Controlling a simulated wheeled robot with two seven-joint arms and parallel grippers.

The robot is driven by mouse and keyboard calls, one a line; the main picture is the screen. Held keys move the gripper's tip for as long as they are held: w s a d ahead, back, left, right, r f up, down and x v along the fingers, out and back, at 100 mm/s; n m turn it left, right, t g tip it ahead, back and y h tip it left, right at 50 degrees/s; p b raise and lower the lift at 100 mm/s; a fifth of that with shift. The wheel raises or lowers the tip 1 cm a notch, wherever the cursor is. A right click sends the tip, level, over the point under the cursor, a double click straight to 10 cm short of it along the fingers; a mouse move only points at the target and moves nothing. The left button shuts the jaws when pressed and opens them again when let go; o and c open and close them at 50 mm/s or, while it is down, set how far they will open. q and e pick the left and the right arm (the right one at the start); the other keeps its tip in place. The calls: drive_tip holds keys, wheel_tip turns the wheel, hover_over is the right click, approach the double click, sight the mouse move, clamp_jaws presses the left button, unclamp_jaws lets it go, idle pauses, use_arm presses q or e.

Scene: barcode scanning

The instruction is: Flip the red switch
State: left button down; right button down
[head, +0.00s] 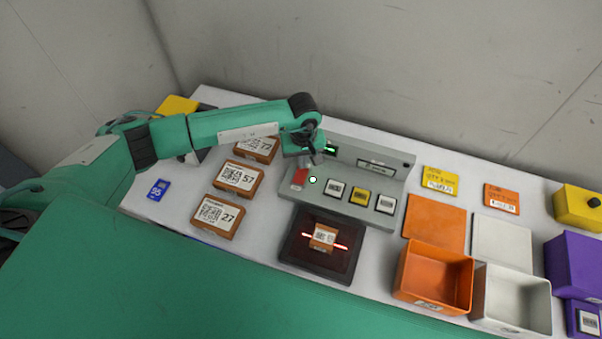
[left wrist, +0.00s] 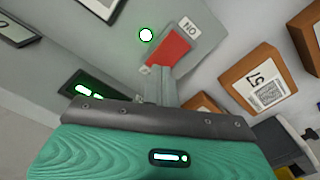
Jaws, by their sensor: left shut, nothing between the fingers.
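The red switch (head: 300,176) is at the left end of the grey scanner console (head: 400,165), beside a lit round green-white light (head: 313,180). In the left wrist view the red switch (left wrist: 168,52) has a label reading "ON" beside it. My left gripper (head: 311,160) is shut and empty, with its fingertips down at the switch. In the left wrist view the shut fingers (left wrist: 158,72) overlap the lower edge of the red face; I cannot tell whether they touch it. My right gripper is not in view.
A small box lies on the dark scanner pad (head: 290,255) under a red line. Several brown boxes stand left of the console, including box 57 (head: 238,178). An orange bin (head: 405,275) and a white bin (head: 483,300) stand at the right.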

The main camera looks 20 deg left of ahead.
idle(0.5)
use_arm(q)
drive_tip(key=shift+f+b, duration=0.95)
drive_tip(key=shift+b, duration=0.05)
idle(0.3)
drive_tip(key=shift+r, duration=0.15)
drive_tip(key=shift+r+p, duration=0.55)
drive_tip(key=shift+r, duration=0.7)
drive_tip(key=shift+r+p, duration=0.6)
drive_tip(key=shift+r, duration=1.55)
